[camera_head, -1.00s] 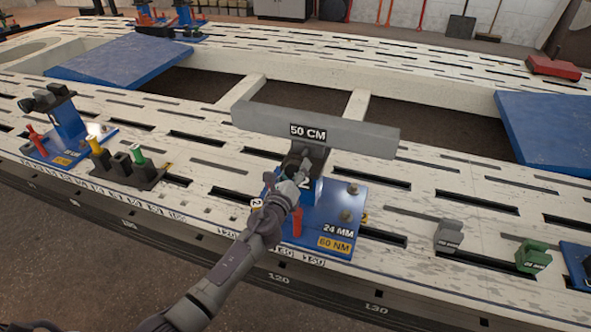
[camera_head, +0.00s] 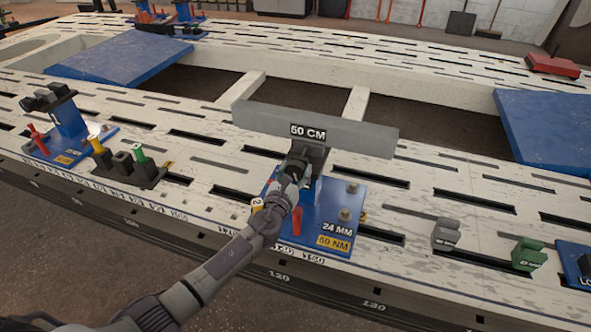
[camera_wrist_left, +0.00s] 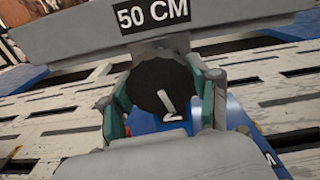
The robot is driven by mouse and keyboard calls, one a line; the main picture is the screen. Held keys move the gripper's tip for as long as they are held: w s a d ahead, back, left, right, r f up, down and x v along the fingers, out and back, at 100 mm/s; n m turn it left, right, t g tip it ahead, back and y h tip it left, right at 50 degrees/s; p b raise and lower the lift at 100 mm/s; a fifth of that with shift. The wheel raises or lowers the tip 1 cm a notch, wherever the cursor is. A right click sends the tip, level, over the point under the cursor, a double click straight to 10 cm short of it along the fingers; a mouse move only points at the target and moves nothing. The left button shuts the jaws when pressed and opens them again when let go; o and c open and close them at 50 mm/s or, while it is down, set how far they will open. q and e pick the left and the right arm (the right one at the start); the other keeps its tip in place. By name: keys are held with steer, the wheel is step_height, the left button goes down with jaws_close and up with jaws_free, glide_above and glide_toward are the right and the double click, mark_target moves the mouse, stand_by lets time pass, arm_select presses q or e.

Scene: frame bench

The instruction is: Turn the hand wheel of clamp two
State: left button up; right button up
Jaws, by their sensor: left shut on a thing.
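My right gripper is not in view.
Another blue clamp (camera_head: 68,120) and a holder with coloured tools (camera_head: 125,165) stand to the left. A grey block (camera_head: 446,233) and a green block (camera_head: 529,255) stand to the right. Blue plates (camera_head: 545,130) lie over the frame openings.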

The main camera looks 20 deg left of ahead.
arm_select(q)
steer(key=shift+f, duration=0.1)
steer(key=o, duration=1.2)
steer(key=shift+s, duration=0.1)
steer(key=s, duration=1.2)
steer(key=shift+a, duration=0.2)
steer(key=shift+w, duration=0.1)
